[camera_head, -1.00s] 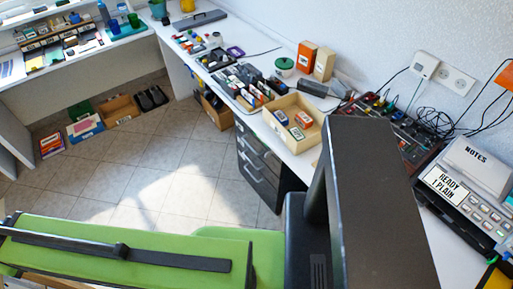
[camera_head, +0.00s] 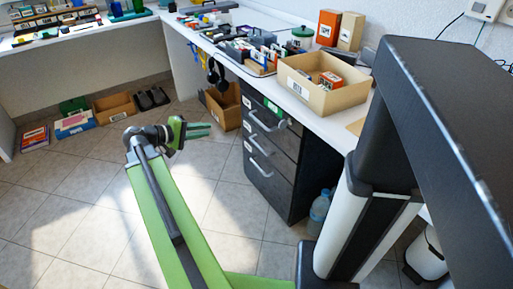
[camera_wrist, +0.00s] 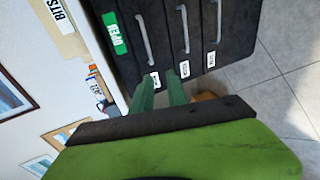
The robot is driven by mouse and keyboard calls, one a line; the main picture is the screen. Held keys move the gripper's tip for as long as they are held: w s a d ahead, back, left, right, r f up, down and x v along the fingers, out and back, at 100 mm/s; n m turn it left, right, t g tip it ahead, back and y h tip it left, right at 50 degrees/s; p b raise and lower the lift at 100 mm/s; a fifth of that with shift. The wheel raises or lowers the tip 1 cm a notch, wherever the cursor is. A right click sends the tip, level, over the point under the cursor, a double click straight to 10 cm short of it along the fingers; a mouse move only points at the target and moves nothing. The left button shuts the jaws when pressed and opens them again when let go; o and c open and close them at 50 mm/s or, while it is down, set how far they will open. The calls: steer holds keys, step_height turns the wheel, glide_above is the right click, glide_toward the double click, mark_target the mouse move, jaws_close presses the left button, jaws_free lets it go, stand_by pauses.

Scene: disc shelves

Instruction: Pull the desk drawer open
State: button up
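The black desk drawer unit (camera_head: 270,160) stands under the desk with its drawers stacked and looking shut. The top drawer carries a silver bar handle (camera_head: 266,122) and a green label. In the wrist view the unit appears turned sideways, with the top handle (camera_wrist: 146,38) leftmost and the green "OPEN" label (camera_wrist: 115,35) beside it. My gripper (camera_head: 205,130) is left of the drawer fronts in the head view, apart from the handles. Its two green fingers (camera_wrist: 161,82) are spread with nothing between them, pointing at the drawer fronts.
The white desk (camera_head: 335,128) holds an open cardboard box (camera_head: 318,98) above the drawers. A brown box (camera_head: 225,108) and hanging headphones (camera_head: 216,75) are left of the unit. A water bottle (camera_head: 320,210) stands to its right. Tiled floor in front is clear.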

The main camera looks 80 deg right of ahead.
steer(key=s+d+f+g+b, duration=0.1)
steer(key=s+d+g+b, duration=0.15)
steer(key=s, duration=0.35)
steer(key=b, duration=0.3)
glide_toward(259, 121)
steer(key=shift+m+t, duration=0.35)
steer(key=shift+m, duration=0.05)
steer(key=x, duration=1)
steer(key=shift+d, duration=0.2)
jaws_close()
